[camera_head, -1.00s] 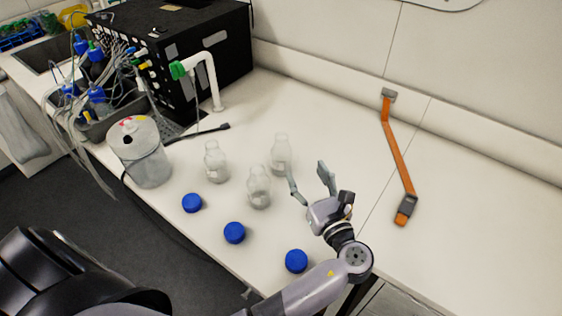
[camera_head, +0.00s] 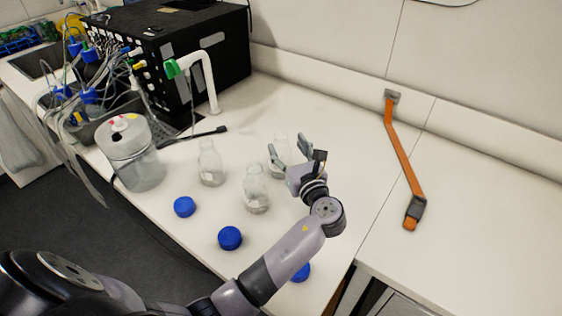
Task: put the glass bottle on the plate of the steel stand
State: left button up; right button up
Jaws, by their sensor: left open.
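Three clear glass bottles without caps stand upright on the white bench: a left one (camera_head: 210,167), a front one (camera_head: 256,193) and a far one (camera_head: 281,143). My left gripper (camera_head: 288,147) is open at the far bottle, which shows between its fingers and is partly hidden by them. I cannot tell whether the fingers reach around it or touch it. I cannot clearly make out a steel stand or its plate. My right gripper is not in view.
Blue caps (camera_head: 230,238) lie along the bench's front edge, one partly behind my left arm. A translucent canister (camera_head: 133,160) stands at left. A black box (camera_head: 190,50) with tubing and a white pipe (camera_head: 211,82) is behind. An orange strap (camera_head: 402,158) lies right, with clear bench around.

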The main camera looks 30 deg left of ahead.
aim_at(284, 141)
pick_arm(q)
jog(key=b+x, duration=0.3)
jog(key=x, duration=0.1)
jog(key=shift+w+a+f, duration=0.2)
jog(key=shift+w+a, duration=0.05)
jog(key=shift+a, duration=0.05)
jog(key=shift+w+a, duration=0.15)
jog(key=shift+w, duration=0.05)
jog(key=shift+r, duration=0.15)
jog(key=shift+s, duration=0.1)
jog(key=shift+c, duration=0.2)
jog(key=c, duration=0.8)
grip_shut()
